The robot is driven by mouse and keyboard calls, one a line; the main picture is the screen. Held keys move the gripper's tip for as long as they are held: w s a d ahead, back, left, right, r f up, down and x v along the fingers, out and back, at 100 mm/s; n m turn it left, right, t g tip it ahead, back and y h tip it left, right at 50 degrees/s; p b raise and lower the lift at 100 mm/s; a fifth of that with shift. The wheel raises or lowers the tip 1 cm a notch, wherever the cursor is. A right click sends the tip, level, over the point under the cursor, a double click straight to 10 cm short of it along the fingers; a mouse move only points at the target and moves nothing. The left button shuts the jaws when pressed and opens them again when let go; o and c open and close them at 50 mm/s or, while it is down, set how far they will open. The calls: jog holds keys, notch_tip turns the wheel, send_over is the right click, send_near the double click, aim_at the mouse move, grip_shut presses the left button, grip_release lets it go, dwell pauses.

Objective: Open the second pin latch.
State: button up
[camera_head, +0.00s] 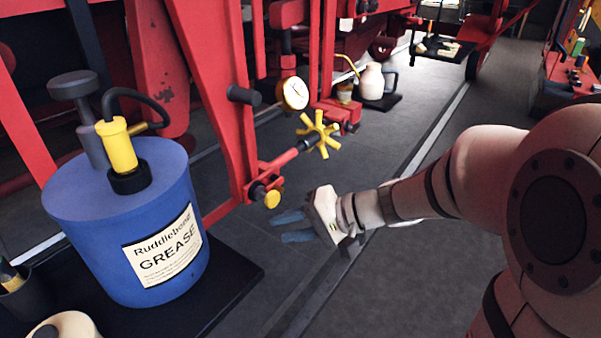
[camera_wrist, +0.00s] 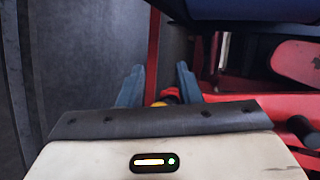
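A round yellow knob (camera_head: 272,199) sits on a short dark pin at the low end of a red frame; it looks like a pin latch. No other latch is clearly recognisable, so I cannot tell which is the second. My gripper (camera_head: 278,229) is just below and right of the knob in the head view, its two blue-grey fingers apart. In the wrist view my gripper (camera_wrist: 157,80) is open, and part of the yellow knob (camera_wrist: 168,97) shows between the fingers, partly hidden by the gripper body. I see no clear contact.
A blue grease drum (camera_head: 150,220) stands on a dark platform at left. A yellow spoked handwheel (camera_head: 318,135) and a gauge (camera_head: 295,93) are above the knob. A pale jug (camera_head: 372,82) stands behind. The grey floor (camera_head: 400,285) is open in front.

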jog(key=w+d+f+m+t+y+b, duration=0.1)
jog(key=w+f+m+t+y+b, duration=0.1)
jog(key=w+f+t+b, duration=0.35)
jog(key=m+t, duration=0.3)
send_near(282, 192)
jog(key=x, duration=0.4)
jog(key=shift+p+x, duration=1.15)
jog(key=shift+x, duration=1.55)
jog(key=shift+c, duration=0.3)
grip_shut()
